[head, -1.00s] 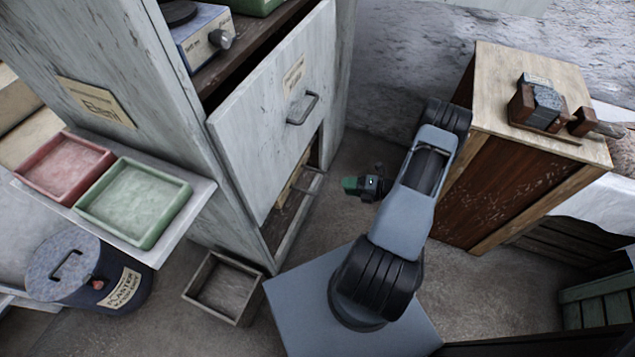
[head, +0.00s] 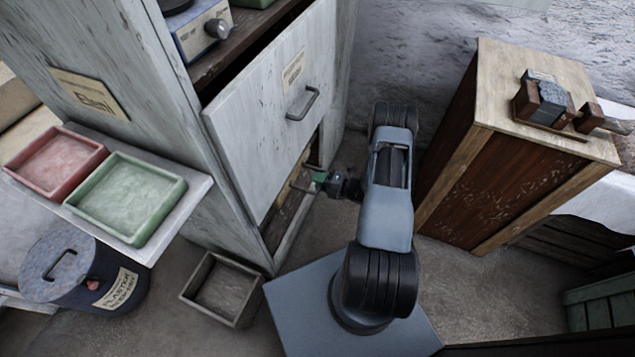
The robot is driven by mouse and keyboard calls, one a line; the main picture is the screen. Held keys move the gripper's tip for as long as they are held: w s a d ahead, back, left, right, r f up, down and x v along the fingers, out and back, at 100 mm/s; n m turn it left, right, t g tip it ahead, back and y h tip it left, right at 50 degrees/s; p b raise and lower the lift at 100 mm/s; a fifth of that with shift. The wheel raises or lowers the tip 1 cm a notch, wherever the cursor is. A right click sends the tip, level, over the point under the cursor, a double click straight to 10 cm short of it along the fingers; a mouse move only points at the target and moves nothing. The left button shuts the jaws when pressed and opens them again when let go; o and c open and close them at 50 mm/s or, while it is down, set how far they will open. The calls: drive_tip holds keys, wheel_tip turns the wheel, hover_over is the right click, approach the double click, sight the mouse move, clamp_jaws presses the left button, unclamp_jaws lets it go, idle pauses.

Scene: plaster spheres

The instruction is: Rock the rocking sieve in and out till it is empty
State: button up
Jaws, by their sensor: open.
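What I take to be the rocking sieve is a drawer-like piece (head: 296,190) with a metal bar handle, low in the opening under the grey cabinet's door. Only a narrow part of its front shows; its inside and anything in it are hidden. My gripper (head: 317,178) is open, with green fingers pointing left at the handle. The fingers overlap the handle in the picture; I cannot tell whether they touch it or stand around it.
The grey cabinet door (head: 268,115) with its own handle is above my gripper. An open wooden box (head: 222,317) stands on the floor. Red (head: 53,189) and green (head: 108,233) trays sit on a side shelf above a plaster bin (head: 65,274). A wooden cabinet (head: 484,143) stands right.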

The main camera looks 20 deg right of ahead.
drive_tip(key=shift+w+a+f, duration=0.1)
drive_tip(key=shift+w+a, duration=0.3)
clamp_jaws()
idle(0.4)
